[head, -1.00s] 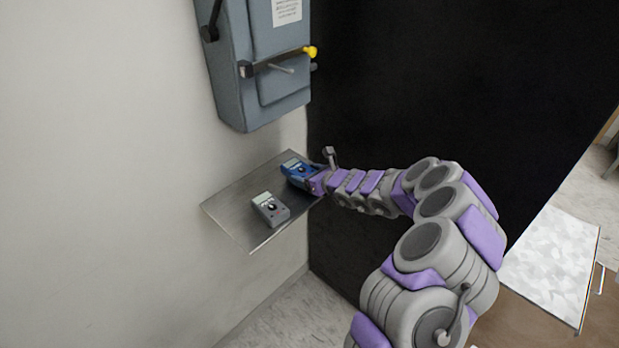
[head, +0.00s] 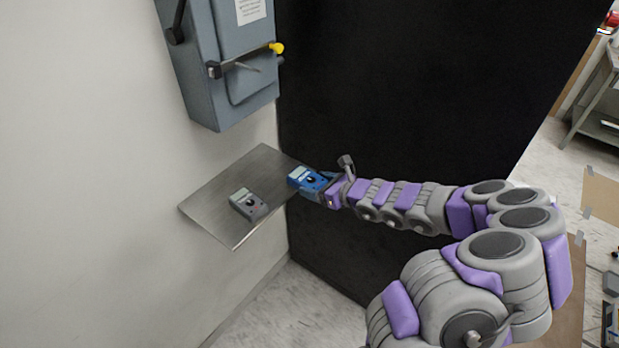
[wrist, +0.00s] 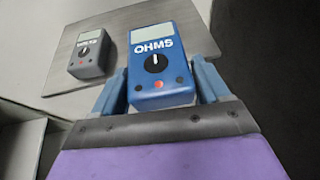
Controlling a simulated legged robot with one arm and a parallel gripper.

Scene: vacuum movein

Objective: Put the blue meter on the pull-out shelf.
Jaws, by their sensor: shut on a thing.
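The blue meter (head: 308,179) is held in my gripper (head: 322,188), at the right edge of the wall shelf in the head view. In the wrist view the blue meter (wrist: 160,62) faces up with its OHMS label, dial and screen showing, and my gripper's fingers (wrist: 163,88) are shut on its sides. A metal wall shelf (head: 220,190) sits below a grey box; it also shows in the wrist view (wrist: 112,70). Whether the meter touches the shelf cannot be told.
The grey wall box (head: 228,75) with levers hangs above. A black panel (head: 420,90) stands behind my arm. The shelf's back middle is bare.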

